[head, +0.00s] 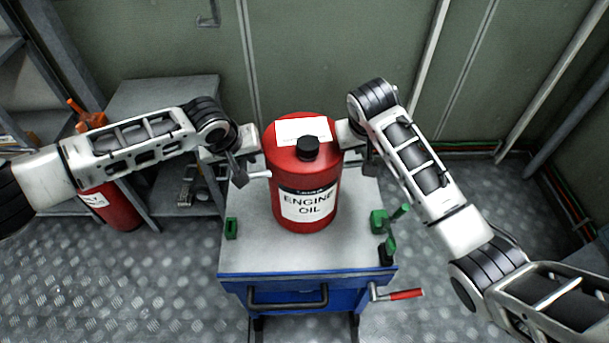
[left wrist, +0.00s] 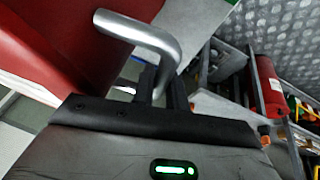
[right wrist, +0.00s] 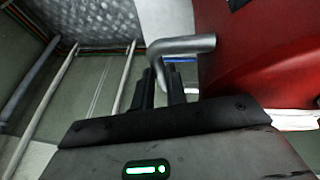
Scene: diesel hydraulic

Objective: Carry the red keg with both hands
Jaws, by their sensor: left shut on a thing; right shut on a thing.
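The red keg (head: 290,180) has a black cap, a white label on top and an "ENGINE OIL" label in front. It is upright over the grey top of a blue cart (head: 262,257); I cannot tell if its base touches the top. My left gripper (head: 252,174) is shut on the keg's left grey bar handle, seen in the left wrist view (left wrist: 145,38). My right gripper (head: 366,163) is shut on the right handle, seen in the right wrist view (right wrist: 180,46). The keg's red side also shows in both wrist views.
Green brackets (head: 231,229) (head: 379,221) stand on the cart top at left and right. A red crank handle (head: 405,294) sticks out at its right. A grey bench (head: 160,97) and a red cylinder (head: 112,208) stand left. Green walls close the back; patterned metal floor is clear front left.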

